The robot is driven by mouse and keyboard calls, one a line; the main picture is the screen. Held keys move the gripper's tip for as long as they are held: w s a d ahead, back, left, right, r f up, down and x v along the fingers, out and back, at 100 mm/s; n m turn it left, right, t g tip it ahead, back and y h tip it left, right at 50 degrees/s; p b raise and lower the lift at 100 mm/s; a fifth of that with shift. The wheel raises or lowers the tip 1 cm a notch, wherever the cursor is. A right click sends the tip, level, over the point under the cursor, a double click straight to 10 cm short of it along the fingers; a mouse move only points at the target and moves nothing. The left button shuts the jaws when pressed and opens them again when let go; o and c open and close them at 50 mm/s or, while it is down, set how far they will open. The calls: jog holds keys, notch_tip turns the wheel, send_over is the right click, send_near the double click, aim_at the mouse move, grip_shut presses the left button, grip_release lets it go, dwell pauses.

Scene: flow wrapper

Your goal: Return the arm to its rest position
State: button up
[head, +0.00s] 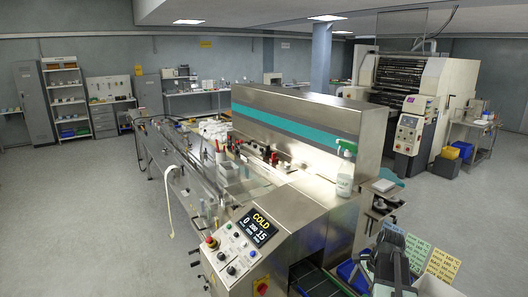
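My arm shows at the bottom right of the head view as a dark grey, folded shape with a pale part below it. My gripper (391,262) seems to be part of this dark shape, close to my body. I cannot make out its fingertips or whether it holds anything. It stands in front of the right end of the flow wrapper (290,215), a long steel machine with a teal stripe.
The wrapper's control panel (245,238) shows "COLD". A spray bottle (345,170) stands on the steel top. Yellow and green note cards (442,265) and a blue bin (352,277) are close to my arm. Open floor (70,220) lies to the left.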

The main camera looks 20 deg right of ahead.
jog(key=a+f+n+g+h+b, duration=0.1)
jog(key=a+f+n+b, duration=0.1)
jog(key=a+n, duration=0.7)
jog(key=w+a+f+n+h+b, duration=0.1)
jog(key=a+f+n, duration=0.3)
jog(key=a, duration=2.1)
jog(key=n+b, duration=0.1)
jog(key=n, duration=0.4)
jog(key=shift+w+a+f+n+g+b, duration=0.2)
jog(key=shift+a+n+g+b, duration=0.1)
jog(key=shift+g+b, duration=0.1)
